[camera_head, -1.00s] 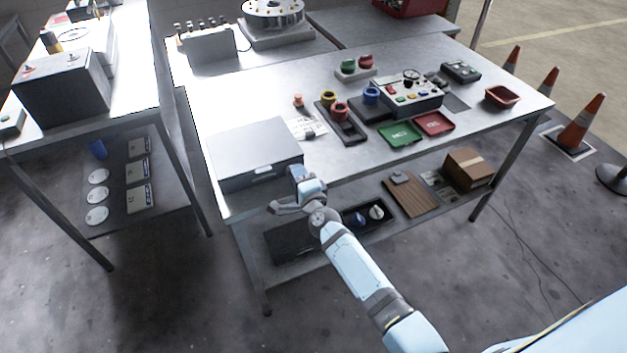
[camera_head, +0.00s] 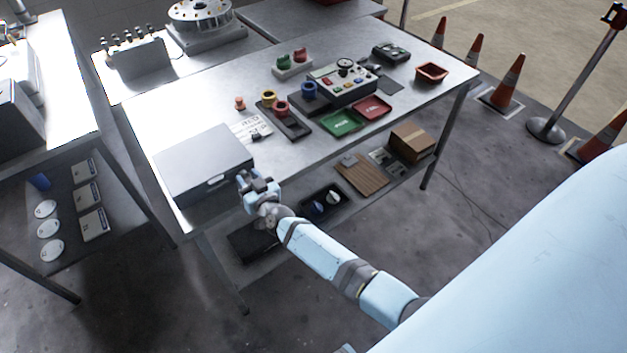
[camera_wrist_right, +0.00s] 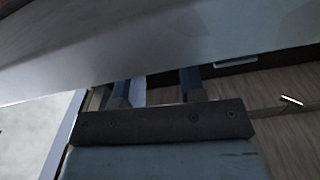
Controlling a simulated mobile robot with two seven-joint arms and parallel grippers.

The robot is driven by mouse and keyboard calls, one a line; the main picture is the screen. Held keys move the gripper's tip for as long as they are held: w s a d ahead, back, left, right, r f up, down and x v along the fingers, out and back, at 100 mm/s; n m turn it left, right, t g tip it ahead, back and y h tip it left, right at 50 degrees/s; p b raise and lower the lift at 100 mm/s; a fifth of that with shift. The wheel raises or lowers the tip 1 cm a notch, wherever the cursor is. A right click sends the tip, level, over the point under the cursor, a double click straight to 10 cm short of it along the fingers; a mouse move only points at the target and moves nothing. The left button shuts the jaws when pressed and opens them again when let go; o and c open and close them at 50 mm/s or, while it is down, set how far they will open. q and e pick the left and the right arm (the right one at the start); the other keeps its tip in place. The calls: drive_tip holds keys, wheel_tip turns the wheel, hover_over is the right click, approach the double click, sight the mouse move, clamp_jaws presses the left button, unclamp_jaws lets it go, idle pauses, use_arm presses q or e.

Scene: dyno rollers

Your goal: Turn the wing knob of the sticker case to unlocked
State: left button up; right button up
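A closed flat grey case (camera_head: 200,160), which I take to be the sticker case, lies on the near left corner of the metal table. A small pale fitting (camera_head: 215,179) shows on its front face; I cannot make out a wing knob or its setting. My right gripper (camera_head: 255,180) is at the case's front right corner, close to the table edge; I cannot tell whether it touches. In the right wrist view the two blue fingers (camera_wrist_right: 157,88) stand apart with no clear object gripped. A large grey surface (camera_wrist_right: 150,45) hides their tips. My left gripper is out of view.
The metal table (camera_head: 210,110) carries a dark tray with red and yellow rings (camera_head: 285,115), a control box (camera_head: 342,82), a green tray (camera_head: 341,122) and red trays. The lower shelf holds a black tray (camera_head: 323,200), a wooden board (camera_head: 361,176) and a cardboard box (camera_head: 412,141).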

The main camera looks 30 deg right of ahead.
drive_tip(key=shift+s+n, duration=0.2)
drive_tip(key=shift+n, duration=0.4)
drive_tip(key=s+r+n+g+y+p, duration=0.2)
drive_tip(key=s+g+p, duration=0.4)
drive_tip(key=s, duration=2.5)
drive_tip(key=shift+r+y+p, duration=0.4)
drive_tip(key=shift+r+p, duration=0.3)
drive_tip(key=shift+p, duration=0.05)
